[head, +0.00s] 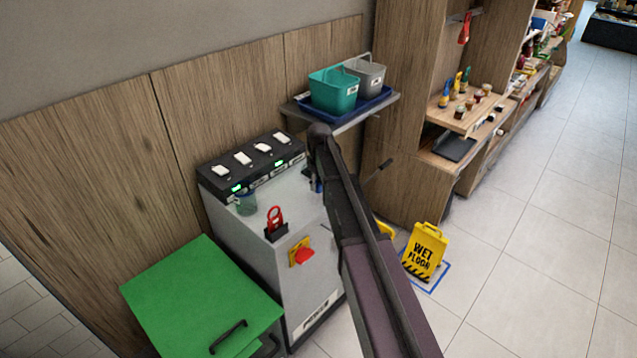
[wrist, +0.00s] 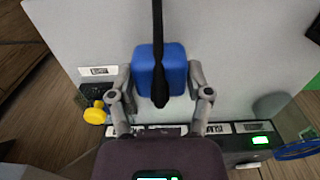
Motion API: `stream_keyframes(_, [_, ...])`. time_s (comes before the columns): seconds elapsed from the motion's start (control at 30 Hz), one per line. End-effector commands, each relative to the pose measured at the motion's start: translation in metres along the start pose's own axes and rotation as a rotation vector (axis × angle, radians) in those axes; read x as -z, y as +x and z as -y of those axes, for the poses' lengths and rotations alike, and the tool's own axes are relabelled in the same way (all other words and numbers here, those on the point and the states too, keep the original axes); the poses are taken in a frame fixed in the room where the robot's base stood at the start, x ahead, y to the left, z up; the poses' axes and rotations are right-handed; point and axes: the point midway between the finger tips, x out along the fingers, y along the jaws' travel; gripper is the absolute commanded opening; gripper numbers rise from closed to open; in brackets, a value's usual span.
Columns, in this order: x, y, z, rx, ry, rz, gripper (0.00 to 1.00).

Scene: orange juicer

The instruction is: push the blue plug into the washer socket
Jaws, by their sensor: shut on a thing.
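The blue plug (wrist: 177,72) is a rounded blue block with a black cable running across its middle in the wrist view. My gripper (wrist: 160,78) is shut on it, one finger on each side. The plug is over the pale grey cabinet top, close to a black strip (wrist: 180,130) with white labels and a green display. I cannot make out the washer socket; the plug and my gripper hide part of the strip. In the head view my arm covers most of the gripper, and only a small bit of blue (head: 317,186) shows beside it.
A yellow knob-like piece (wrist: 95,114) sits left of the plug. A shelf with bins (head: 333,91) is behind. A wet-floor sign (head: 425,252) stands right.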

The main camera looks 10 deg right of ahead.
Motion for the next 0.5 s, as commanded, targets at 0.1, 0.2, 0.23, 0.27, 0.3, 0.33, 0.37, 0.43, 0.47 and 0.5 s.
stream_keyframes(0.1, [-0.027,-0.002,0.026,0.001,-0.001,0.001,0.23])
stream_keyframes(0.2, [-0.044,-0.004,0.042,0.001,-0.001,0.001,0.23])
stream_keyframes(0.23, [-0.049,-0.005,0.047,0.001,-0.001,0.001,0.23])
stream_keyframes(0.27, [-0.054,-0.005,0.052,0.001,-0.001,0.001,0.23])
stream_keyframes(0.3, [-0.06,-0.006,0.059,0.001,-0.002,0.001,0.23])
stream_keyframes(0.33, [-0.065,-0.007,0.063,0.001,-0.002,0.001,0.23])
stream_keyframes(0.37, [-0.07,-0.007,0.068,0.001,-0.002,0.001,0.23])
stream_keyframes(0.43, [-0.079,-0.009,0.077,0.001,-0.001,0.001,0.23])
stream_keyframes(0.47, [-0.083,-0.009,0.081,0.001,-0.001,0.001,0.23])
stream_keyframes(0.5, [-0.088,-0.01,0.085,0.001,-0.001,0.001,0.23])
